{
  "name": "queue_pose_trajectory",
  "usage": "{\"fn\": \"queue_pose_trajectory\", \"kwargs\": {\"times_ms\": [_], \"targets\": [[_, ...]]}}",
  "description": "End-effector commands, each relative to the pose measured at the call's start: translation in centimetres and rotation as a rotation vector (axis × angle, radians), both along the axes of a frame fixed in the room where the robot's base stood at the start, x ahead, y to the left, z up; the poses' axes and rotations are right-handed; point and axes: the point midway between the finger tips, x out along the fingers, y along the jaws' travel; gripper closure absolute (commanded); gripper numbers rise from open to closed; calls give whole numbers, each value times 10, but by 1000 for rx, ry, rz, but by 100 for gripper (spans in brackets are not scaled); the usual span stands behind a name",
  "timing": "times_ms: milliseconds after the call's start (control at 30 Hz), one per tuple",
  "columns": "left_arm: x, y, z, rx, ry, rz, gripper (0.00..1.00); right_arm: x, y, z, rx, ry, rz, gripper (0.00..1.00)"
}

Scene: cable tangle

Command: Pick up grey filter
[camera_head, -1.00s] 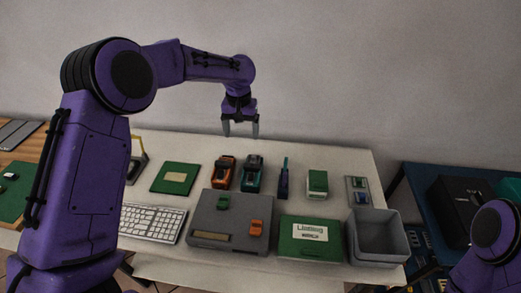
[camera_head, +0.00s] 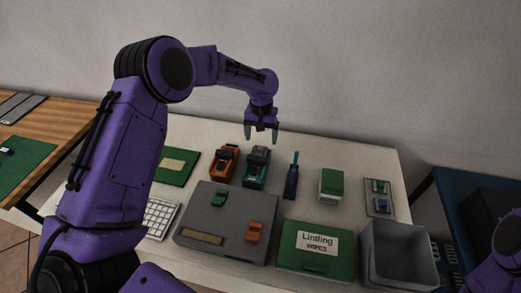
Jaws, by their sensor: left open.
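I cannot make out for certain which thing is the grey filter. A small grey plate (camera_head: 371,209) with green and blue pieces on it lies at the right of the table. A large flat grey case (camera_head: 200,222) lies in the front middle. My left gripper (camera_head: 261,139) is open and empty, with its fingers pointing down, near the table's back edge behind the teal device (camera_head: 256,167). My right gripper is out of view; only part of that arm shows at the lower right.
On the white table (camera_head: 318,160) stand an orange device (camera_head: 223,162), a blue bottle-like tool (camera_head: 291,180), a green and white box (camera_head: 331,186), a green wipes box (camera_head: 315,262) and an open grey bin (camera_head: 396,258). A keyboard (camera_head: 159,216) is partly hidden by my left arm.

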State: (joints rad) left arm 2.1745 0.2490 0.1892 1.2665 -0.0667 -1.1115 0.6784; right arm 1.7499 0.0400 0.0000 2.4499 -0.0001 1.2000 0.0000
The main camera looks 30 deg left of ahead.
Motion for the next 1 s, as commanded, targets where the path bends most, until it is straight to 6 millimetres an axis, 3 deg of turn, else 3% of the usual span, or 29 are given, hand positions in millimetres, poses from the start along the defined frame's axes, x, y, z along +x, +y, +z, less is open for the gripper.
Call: {"fn": "queue_pose_trajectory", "kwargs": {"times_ms": [100, 200, 467, 567, 667, 1000], "targets": [[-4, 2, -19, -2, 6, 2, 17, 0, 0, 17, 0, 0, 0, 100], [-4, 2, -36, -1, 4, 1, 17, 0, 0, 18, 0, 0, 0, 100], [-3, 2, -44, 0, 1, 0, 17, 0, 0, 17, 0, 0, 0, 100], [-3, 2, -43, 0, 1, 0, 43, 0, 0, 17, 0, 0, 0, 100], [-3, 2, -43, 0, 1, 0, 76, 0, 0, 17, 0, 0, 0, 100], [-3, 2, -41, 0, 0, 0, 76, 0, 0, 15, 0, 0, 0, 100]]}}
